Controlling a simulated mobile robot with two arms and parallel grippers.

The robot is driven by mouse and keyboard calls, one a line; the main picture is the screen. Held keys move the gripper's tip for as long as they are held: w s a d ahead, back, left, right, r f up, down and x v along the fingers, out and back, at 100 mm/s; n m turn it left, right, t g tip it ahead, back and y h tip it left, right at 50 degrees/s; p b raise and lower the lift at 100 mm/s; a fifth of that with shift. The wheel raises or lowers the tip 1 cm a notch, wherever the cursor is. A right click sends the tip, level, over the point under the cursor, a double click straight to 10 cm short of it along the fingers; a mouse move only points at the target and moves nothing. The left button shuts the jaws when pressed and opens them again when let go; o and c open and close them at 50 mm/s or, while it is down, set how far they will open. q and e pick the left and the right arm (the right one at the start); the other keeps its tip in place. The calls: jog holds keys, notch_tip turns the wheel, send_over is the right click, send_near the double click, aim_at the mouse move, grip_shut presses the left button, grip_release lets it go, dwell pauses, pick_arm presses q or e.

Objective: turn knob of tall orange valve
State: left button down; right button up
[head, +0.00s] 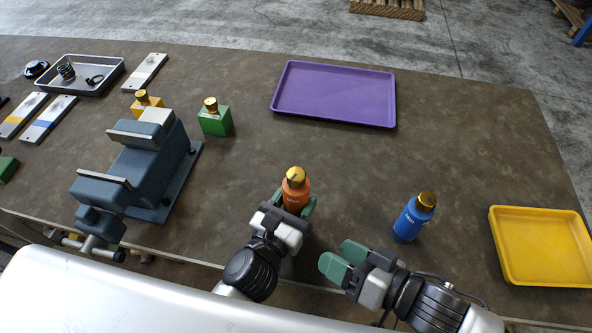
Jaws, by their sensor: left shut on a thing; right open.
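The tall orange valve (296,195) stands upright near the front middle of the table, with a gold knob (296,176) on top. My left gripper (293,207) is shut on the orange body from the front, below the knob, with a green finger on each side. The lower part of the valve is hidden by the gripper. My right gripper (340,257) is open and empty, to the right of and nearer than the orange valve. It is apart from the valve and its knob.
A blue valve (411,222) with a gold knob stands right of my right gripper. A yellow tray (498,252) is at far right, a purple tray (392,112) at the back. A vise (150,170) with small green (216,122) and orange (150,107) valves behind it is left.

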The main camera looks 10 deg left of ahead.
aim_at(296, 173)
jog(key=w+r+n+y, duration=0.3)
jog(key=w+r+n, duration=0.2)
jog(key=r+n, duration=0.2)
jog(key=shift+n+t, duration=0.3)
jog(key=shift+n, duration=0.2)
jog(key=x, duration=1.1)
jog(key=shift+w+r, duration=0.25)
jog(key=shift+w, duration=0.2)
jog(key=c, duration=0.9)
